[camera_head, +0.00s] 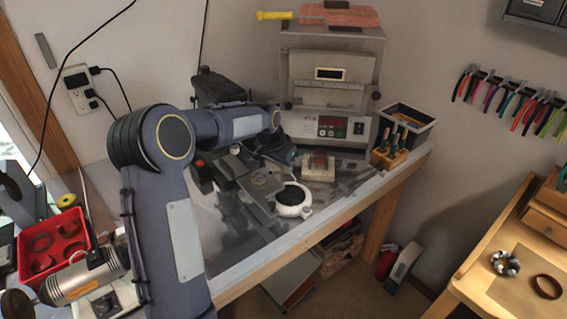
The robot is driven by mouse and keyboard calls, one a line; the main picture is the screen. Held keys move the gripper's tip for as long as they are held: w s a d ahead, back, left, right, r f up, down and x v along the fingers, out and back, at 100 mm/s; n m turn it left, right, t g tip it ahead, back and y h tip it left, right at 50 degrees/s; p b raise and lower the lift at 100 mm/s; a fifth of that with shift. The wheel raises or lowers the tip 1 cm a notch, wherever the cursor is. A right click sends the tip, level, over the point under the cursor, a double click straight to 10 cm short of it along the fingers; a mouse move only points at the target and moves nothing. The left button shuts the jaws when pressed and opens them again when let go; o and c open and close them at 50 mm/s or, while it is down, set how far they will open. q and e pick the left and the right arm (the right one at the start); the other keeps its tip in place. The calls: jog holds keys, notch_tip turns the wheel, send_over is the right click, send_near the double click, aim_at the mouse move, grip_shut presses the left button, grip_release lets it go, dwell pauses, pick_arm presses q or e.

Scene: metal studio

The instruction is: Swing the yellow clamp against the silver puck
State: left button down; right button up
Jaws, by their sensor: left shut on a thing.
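My left arm reaches in from the lower left and over the bench. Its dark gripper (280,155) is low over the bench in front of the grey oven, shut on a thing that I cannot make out. The yellow clamp cannot be told apart in this view. A small silver round piece (261,179), possibly the silver puck, sits on a grey plate just in front of the gripper and slightly left. Whether the two touch is unclear. My right gripper is not in view.
A grey oven (330,100) is behind the gripper. A small block (319,167) and a wooden tool holder (389,157) are to the right. A red bin (52,245) is at left.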

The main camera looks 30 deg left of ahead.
pick_arm(q)
jog(key=shift+s+d+m+g+h, duration=0.1)
jog(key=shift+s+m+g+h, duration=0.25)
jog(key=shift+m, duration=0.95)
jog(key=shift+s+d+m+g+h, duration=0.15)
jog(key=shift+s+m+h, duration=0.35)
jog(key=shift+m, duration=0.8)
jog(key=shift+a, duration=0.1)
jog(key=c, duration=1.3)
grip_release()
jog(key=shift+c, duration=0.2)
jog(key=b+v, duration=0.1)
jog(key=v, duration=0.6)
jog(key=shift+s+r+b, duration=0.2)
jog(key=shift+r+b, duration=0.1)
jog(key=shift+r, duration=0.05)
jog(key=shift+a, duration=0.1)
